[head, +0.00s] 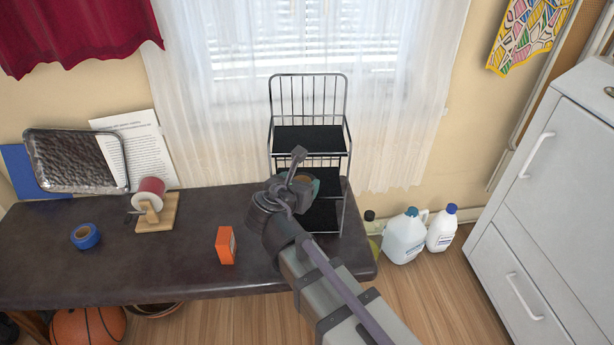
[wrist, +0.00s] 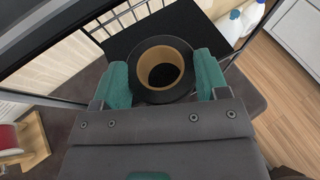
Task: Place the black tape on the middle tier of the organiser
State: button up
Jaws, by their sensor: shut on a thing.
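The organiser (head: 310,139) is a black wire rack with three dark tiers at the table's back right edge, against the curtain. My gripper (head: 305,181) is in front of it, at about the height of its middle tier and covering part of it. In the wrist view my gripper (wrist: 163,76) has its two teal fingers shut on the sides of the black tape (wrist: 165,96), a black roll with a brown cardboard core. A dark tier (wrist: 125,36) of the organiser shows behind the roll; I cannot tell whether the roll touches it.
On the dark table (head: 150,265) are a blue tape roll (head: 86,236), an orange box (head: 226,245) and a red spool on a wooden stand (head: 155,215). A metal tray (head: 75,160) leans on the wall. Bottles (head: 404,240) stand on the floor at the right, near a grey cabinet (head: 550,190).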

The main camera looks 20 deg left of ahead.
aim_at(306, 177)
jog(key=w, duration=0.4)
jog(key=shift+w+d, duration=0.15)
jog(key=shift+w, duration=0.25)
notch_tip(306, 177, down, 2)
jog(key=shift+b, duration=1)
jog(key=shift+r, duration=0.25)
jog(key=shift+f, duration=0.15)
jog(key=o, duration=0.7)
jog(key=shift+r, duration=0.2)
jog(key=shift+s+r+p, duration=0.2)
jog(key=shift+s+p, duration=0.15)
jog(key=shift+p, duration=0.15)
jog(key=p+v, duration=0.4)
jog(key=v, duration=0.7)
jog(key=shift+s, duration=0.2)
jog(key=shift+f, duration=0.1)
